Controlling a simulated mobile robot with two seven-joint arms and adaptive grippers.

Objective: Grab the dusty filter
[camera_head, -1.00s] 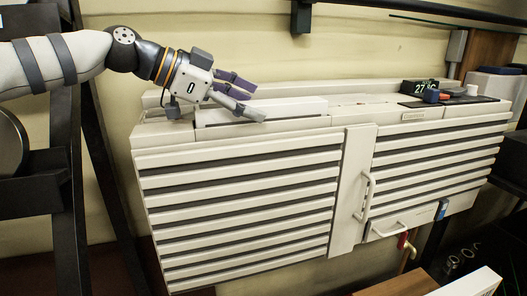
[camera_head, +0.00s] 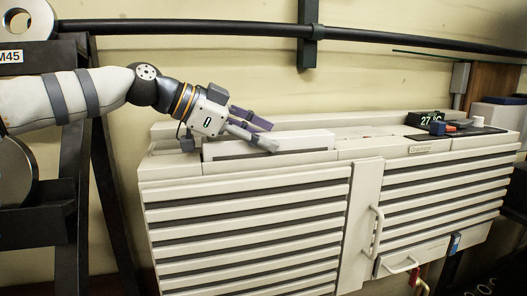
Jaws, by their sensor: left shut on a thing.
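The filter (camera_head: 300,139) shows as a pale, flat slab lying along the top left of a large cream slatted unit (camera_head: 250,215). My left gripper (camera_head: 268,137) reaches in from the left, just above the unit's top, with its purple and grey fingers at the slab. It is shut on the filter, though the exact contact is hard to see. The gripper hides part of the slab's left half, and any dust is too small to tell. My right gripper is not in view.
A dark display reading 27 (camera_head: 423,118) and small red and blue items stand at the unit's right top. A handle (camera_head: 376,232) stands out from the front. A black rack (camera_head: 65,170) is at the left. A black rail (camera_head: 200,28) crosses the wall above.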

